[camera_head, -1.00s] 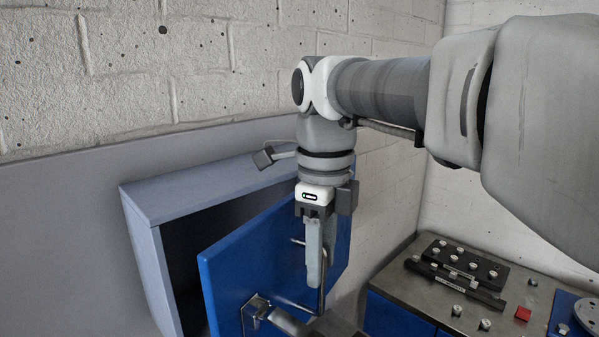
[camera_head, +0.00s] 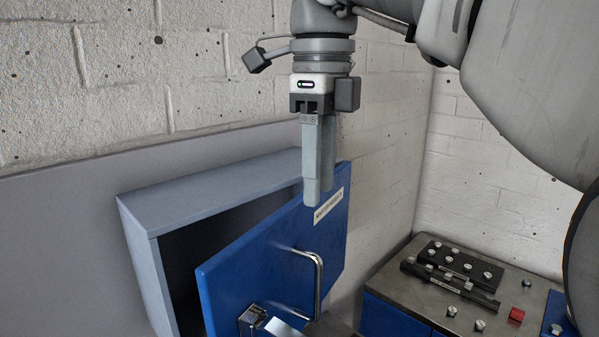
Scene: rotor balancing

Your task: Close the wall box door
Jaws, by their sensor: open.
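The wall box (camera_head: 220,194) is a grey cabinet mounted on a grey panel at the left. Its blue door (camera_head: 250,278) stands partly open, and the dark inside shows behind it. A metal bar handle (camera_head: 318,278) is on the door's front, with a white label (camera_head: 328,207) above it. A metal latch (camera_head: 252,318) sits near the door's lower left edge. My gripper (camera_head: 319,200) points down in front of the upper part of the door, above the handle. It is empty and open, though its fingers overlap in this view. I cannot tell if it touches the door.
A workbench (camera_head: 416,300) with blue sides stands at the lower right. It carries a black block with several bolts (camera_head: 460,262), loose bolts and a red piece (camera_head: 516,315). A white brick wall (camera_head: 510,190) closes off the right side. My arm fills the upper right.

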